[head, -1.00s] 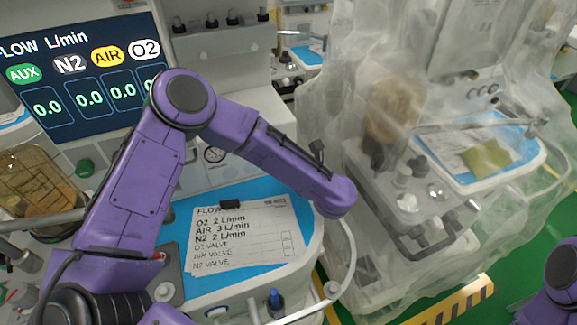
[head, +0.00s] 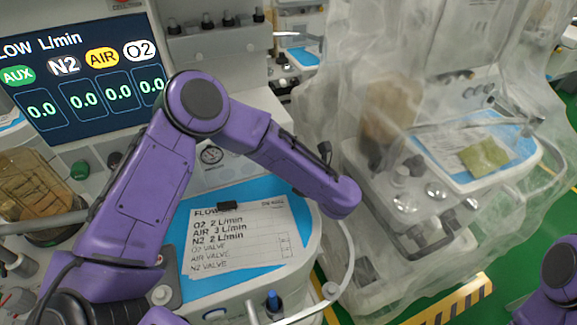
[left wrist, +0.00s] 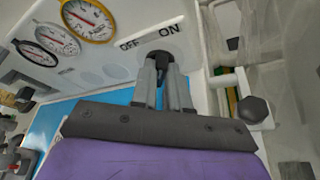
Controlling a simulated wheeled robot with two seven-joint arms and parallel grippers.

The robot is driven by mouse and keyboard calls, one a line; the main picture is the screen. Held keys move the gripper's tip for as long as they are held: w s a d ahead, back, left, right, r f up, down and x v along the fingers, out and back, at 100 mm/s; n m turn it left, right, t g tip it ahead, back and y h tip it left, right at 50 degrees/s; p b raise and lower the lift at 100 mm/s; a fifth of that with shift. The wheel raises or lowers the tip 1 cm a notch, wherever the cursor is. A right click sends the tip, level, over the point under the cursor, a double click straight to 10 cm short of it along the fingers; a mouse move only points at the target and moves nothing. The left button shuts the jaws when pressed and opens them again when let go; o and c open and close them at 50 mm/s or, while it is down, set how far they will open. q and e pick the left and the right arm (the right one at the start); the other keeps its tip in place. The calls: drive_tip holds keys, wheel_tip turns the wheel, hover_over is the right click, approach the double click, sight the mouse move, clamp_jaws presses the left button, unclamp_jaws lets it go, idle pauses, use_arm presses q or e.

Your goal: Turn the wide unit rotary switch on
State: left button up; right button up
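The rotary switch is a black knob (left wrist: 158,57) on a pale panel in the left wrist view, with OFF printed left of it and ON to its upper right. My left gripper (left wrist: 163,70) has its two grey fingers close together at the knob, with the knob's dark grip between their tips. The fingers hide much of the knob, so its exact angle is unclear. In the head view my left arm crosses in front of the wide unit (head: 265,35), and the gripper and switch are hidden. Only a purple part of my right arm shows at the lower right; its gripper is out of view.
A flow screen (head: 85,75) reads 0.0 in each column. A paper sheet (head: 235,240) lies on the blue work surface. A plastic-draped cart (head: 440,160) stands to the right. Round gauges (left wrist: 87,18) are left of the switch; a dark clamp knob (left wrist: 254,109) is to its right.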

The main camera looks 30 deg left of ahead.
use_arm(q)
drive_tip(key=o, duration=0.4)
drive_tip(key=b+v, duration=0.2)
drive_tip(key=v, duration=0.8)
drive_tip(key=shift+b, duration=0.35)
drive_tip(key=shift+s+d, duration=0.1)
drive_tip(key=shift+d, duration=0.1)
